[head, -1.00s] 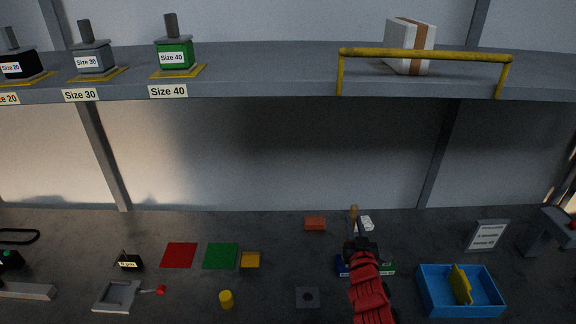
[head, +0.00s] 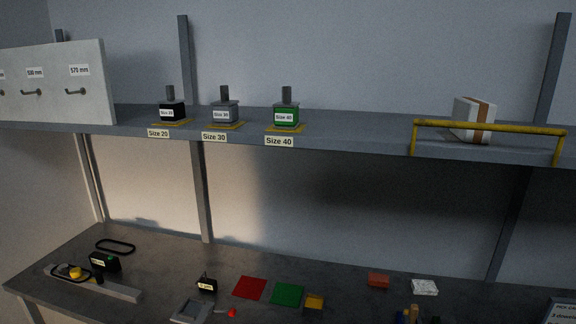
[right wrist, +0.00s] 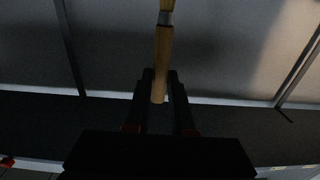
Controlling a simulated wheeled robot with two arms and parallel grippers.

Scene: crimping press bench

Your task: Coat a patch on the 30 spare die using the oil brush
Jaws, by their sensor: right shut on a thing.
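The size 30 die (head: 224,116) is a grey block with a dark upright post. It stands on a yellow-edged pad on the shelf, above its Size 30 label, between the black size 20 die (head: 172,113) and the green size 40 die (head: 287,117). My right gripper (right wrist: 160,88) is shut on the wooden handle of the oil brush (right wrist: 163,48); the brush points up in the right wrist view, its tip cut off. My left gripper is out of view.
A yellow rail (head: 490,128) stands before a white box (head: 474,119) on the shelf's right. The shelf front (head: 350,148) is clear between the size 40 die and rail. Red (head: 250,287) and green (head: 287,294) mats lie on the bench below.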

